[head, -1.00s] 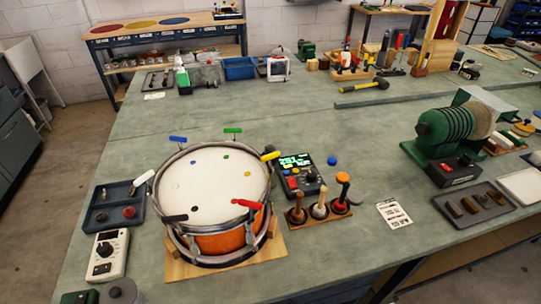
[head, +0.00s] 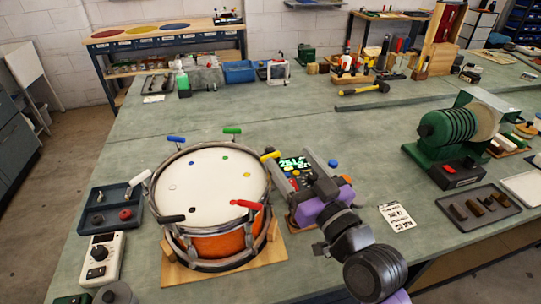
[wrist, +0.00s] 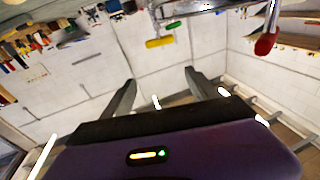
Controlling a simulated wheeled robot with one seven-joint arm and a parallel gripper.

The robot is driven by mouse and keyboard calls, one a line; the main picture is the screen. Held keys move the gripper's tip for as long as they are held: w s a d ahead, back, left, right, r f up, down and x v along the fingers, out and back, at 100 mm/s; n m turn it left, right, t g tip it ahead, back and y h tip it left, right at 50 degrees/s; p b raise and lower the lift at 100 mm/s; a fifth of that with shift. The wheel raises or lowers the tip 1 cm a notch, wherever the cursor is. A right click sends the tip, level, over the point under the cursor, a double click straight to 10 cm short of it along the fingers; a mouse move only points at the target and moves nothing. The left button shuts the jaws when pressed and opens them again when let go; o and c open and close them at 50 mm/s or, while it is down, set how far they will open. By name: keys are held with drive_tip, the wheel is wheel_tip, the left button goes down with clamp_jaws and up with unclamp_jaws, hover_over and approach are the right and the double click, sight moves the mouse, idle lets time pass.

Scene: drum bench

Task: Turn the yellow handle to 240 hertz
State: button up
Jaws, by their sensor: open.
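The drum (head: 212,185) has a white head and an orange shell, with coloured handles around its rim. The yellow handle (head: 270,155) is at its upper right, by the tuner. In the wrist view the yellow handle (wrist: 160,42) lies beyond and roughly between my fingertips, apart from them. My gripper (wrist: 159,77) is open and empty. In the head view its purple body (head: 325,203) is right of the drum, over the tuner area. The tuner's green display (head: 293,162) is partly covered; its reading seems to start with 251.
The red handle (head: 246,204) and green handle (head: 232,131) flank the yellow one. A paper card (head: 397,217) and a parts tray (head: 480,208) lie to the right. The bench behind the drum is largely clear.

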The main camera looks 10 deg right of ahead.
sight(271, 154)
drive_tip(key=shift+n+g+y, duration=0.3)
drive_tip(key=shift+n+g, duration=0.3)
drive_tip(key=shift+g, duration=0.1)
drive_tip(key=w+a+f, duration=0.1)
drive_tip(key=w, duration=0.1)
drive_tip(key=w+a+f, duration=0.1)
drive_tip(key=w, duration=0.2)
drive_tip(key=w+a+f+p, duration=0.1)
drive_tip(key=w, duration=0.1)
drive_tip(key=shift+w+f, duration=0.1)
drive_tip(key=shift+w, duration=0.25)
drive_tip(key=c, duration=1.4)
